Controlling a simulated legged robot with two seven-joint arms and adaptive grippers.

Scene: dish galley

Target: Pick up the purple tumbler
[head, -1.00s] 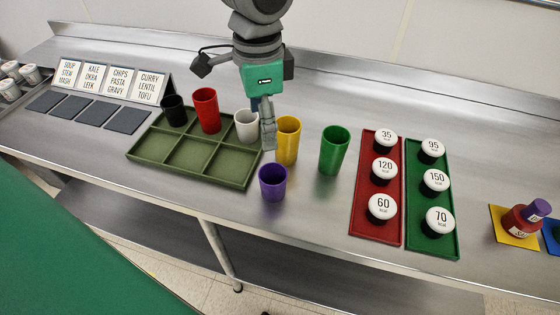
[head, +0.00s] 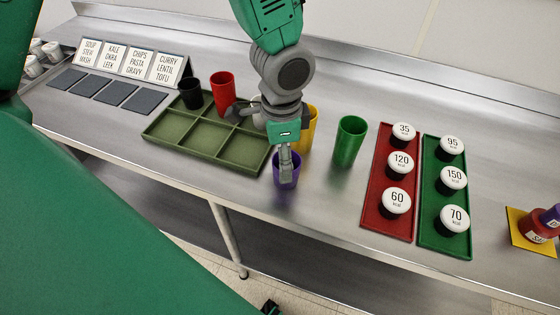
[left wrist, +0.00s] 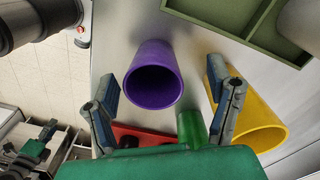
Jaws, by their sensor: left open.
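The purple tumbler (head: 296,173) stands upright near the front edge of the counter, partly covered by my left gripper (head: 287,165) in the head view. In the left wrist view the purple tumbler (left wrist: 153,78) lies between the two spread fingers of my left gripper (left wrist: 163,95), its open mouth towards the camera. Gaps show on both sides, and no finger appears to touch it there. My left gripper is open and empty.
The yellow tumbler (head: 312,128) stands close behind, beside my right-hand finger in the wrist view. The green tumbler (head: 349,142) is farther right. An olive divided tray (head: 202,150) with black (head: 190,94) and red (head: 223,92) tumblers is left. Red (head: 377,207) and green (head: 435,228) trays hold white-lidded jars.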

